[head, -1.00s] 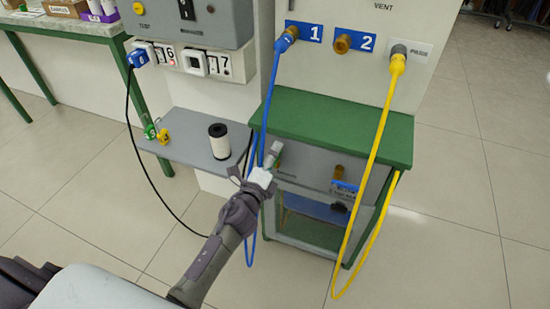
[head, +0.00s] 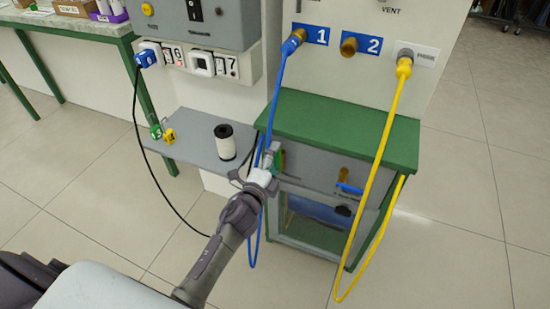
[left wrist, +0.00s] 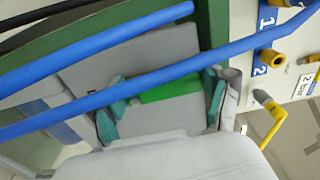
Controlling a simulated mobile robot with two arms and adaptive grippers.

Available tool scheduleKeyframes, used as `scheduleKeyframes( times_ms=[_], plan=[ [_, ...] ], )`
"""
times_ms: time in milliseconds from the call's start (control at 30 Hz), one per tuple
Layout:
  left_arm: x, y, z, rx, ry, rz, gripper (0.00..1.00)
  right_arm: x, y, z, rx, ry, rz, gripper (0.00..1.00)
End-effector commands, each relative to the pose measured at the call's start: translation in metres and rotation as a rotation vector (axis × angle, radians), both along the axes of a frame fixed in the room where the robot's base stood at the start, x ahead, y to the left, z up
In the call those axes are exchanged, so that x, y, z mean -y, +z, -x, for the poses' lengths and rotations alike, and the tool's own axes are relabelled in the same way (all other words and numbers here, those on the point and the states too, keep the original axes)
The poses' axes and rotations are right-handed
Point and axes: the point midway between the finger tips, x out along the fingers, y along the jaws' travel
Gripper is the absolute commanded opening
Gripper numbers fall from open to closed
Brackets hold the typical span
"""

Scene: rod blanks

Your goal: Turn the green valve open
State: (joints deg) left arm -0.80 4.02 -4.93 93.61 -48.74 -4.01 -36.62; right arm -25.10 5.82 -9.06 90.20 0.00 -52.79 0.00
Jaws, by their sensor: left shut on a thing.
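The green valve handle (left wrist: 168,92) is on the front of the green-topped cabinet. In the left wrist view it lies between my two teal-padded fingers. My left gripper (left wrist: 162,100) is shut on it. In the head view my left gripper (head: 273,160) is at the left part of the cabinet's front face, where its fingers hide most of the valve. My right gripper is not in view.
A blue hose (head: 275,95) hangs from port 1 close by my left gripper and crosses the left wrist view. A yellow hose (head: 384,140) hangs right of it. A blue handle (head: 350,188) is on the cabinet (head: 340,130). A white roll (head: 225,142) stands on the grey shelf (head: 190,145).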

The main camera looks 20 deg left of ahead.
Motion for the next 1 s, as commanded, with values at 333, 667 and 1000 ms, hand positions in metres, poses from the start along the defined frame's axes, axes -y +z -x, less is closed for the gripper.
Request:
scheduleKeyframes(
  times_ms=[333, 667, 1000],
  plan=[
    [0.0, -0.001, 0.0, -0.002, 0.001, 0.004, 1.0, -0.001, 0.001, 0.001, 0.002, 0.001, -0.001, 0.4],
    [0.0, -0.001, 0.008, -0.002, 0.0, 0.002, 1.0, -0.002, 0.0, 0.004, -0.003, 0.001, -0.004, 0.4],
    [-0.003, -0.002, 0.076, -0.005, 0.001, 0.005, 1.0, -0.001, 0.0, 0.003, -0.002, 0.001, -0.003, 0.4]
  ],
)
